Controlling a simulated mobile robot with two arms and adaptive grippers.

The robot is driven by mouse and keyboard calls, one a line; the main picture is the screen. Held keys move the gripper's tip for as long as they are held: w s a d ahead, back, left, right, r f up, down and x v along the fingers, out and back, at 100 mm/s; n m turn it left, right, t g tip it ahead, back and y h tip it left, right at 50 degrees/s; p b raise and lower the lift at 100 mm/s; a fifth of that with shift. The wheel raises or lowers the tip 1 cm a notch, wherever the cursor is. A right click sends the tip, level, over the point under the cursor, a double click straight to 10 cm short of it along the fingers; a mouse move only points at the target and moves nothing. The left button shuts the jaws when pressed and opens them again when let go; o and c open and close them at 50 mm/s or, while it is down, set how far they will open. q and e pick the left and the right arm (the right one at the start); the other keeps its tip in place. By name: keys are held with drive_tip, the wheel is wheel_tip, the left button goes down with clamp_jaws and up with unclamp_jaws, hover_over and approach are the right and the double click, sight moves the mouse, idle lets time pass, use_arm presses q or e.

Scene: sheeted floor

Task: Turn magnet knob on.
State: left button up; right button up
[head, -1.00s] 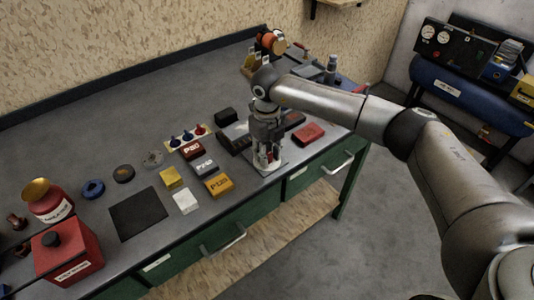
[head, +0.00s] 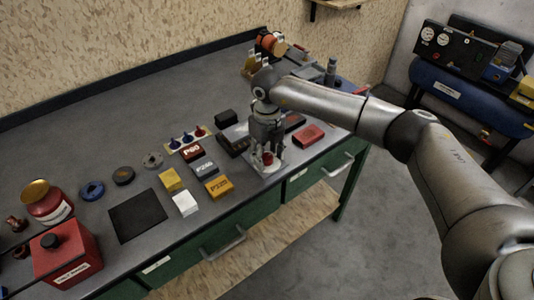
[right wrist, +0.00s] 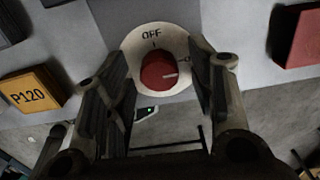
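A red round knob (right wrist: 157,72) sits on a white dial plate (right wrist: 150,36) marked OFF at its top. The knob's white mark points to the right, away from OFF. Any label at the right of the dial is partly hidden by a finger. In the head view the knob (head: 267,158) stands near the front edge of the bench, below my right gripper (head: 268,148). In the right wrist view my right gripper (right wrist: 160,85) is open, its fingers on either side of the knob with gaps. My left gripper is not in view.
A yellow P120 block (right wrist: 32,88) lies left of the knob. A red block (head: 309,135) lies to its right. Several sanding blocks, a dark mat (head: 138,216) and a red box (head: 68,253) are on the bench (head: 80,150) to the left.

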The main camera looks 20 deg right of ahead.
sight(267, 156)
wheel_tip(267, 156, up, 12)
idle(0.6)
